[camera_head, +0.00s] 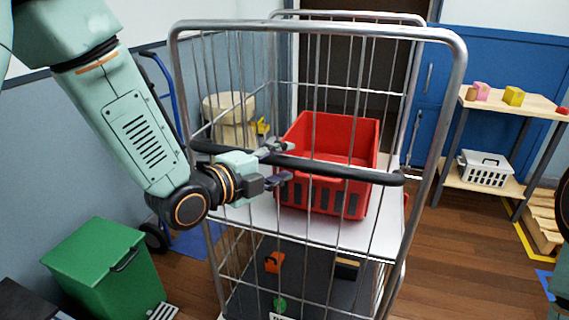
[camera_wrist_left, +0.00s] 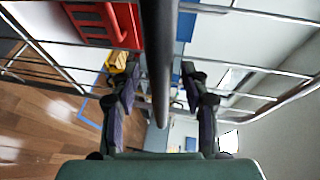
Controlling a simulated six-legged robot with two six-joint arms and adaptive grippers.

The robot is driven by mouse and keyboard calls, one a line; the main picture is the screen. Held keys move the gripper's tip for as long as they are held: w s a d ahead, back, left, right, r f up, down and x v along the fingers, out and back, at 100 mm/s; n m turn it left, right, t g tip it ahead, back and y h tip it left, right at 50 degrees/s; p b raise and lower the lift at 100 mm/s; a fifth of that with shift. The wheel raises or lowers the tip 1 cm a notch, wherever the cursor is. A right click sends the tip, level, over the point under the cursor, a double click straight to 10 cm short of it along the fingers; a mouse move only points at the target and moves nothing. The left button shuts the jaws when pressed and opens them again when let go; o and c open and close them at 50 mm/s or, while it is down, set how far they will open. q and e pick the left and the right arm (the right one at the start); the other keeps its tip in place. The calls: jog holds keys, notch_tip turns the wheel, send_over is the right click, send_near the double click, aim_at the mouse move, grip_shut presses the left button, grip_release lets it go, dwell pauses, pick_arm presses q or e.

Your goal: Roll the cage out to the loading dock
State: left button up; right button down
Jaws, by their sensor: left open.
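The cage (camera_head: 310,27) is a grey wire roll cage standing upright right in front of me. A black handle bar (camera_head: 345,171) runs across its near side; it also shows in the left wrist view (camera_wrist_left: 157,60). My left gripper (camera_head: 279,164) is at the left part of this bar, with one finger above it and one below. In the left wrist view the open fingers (camera_wrist_left: 157,76) lie on either side of the bar, with gaps, not closed on it. My right gripper is out of view; only bits of my right arm show at the right edge.
A red crate (camera_head: 330,133) sits on the cage's white shelf (camera_head: 385,235). A green bin (camera_head: 105,268) stands at the left, near a blue hand truck (camera_head: 160,85). A wooden table (camera_head: 530,103) and a pallet (camera_head: 545,215) are at the right. Wooden floor (camera_head: 460,265) is free right of the cage.

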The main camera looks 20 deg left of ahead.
pick_arm(q)
jog(key=shift+w+d+f, duration=0.1)
jog(key=shift+w+d, duration=0.3)
jog(key=shift+w, duration=0.15)
jog(key=shift+a, duration=0.1)
jog(key=shift+c, duration=0.2)
grip_shut()
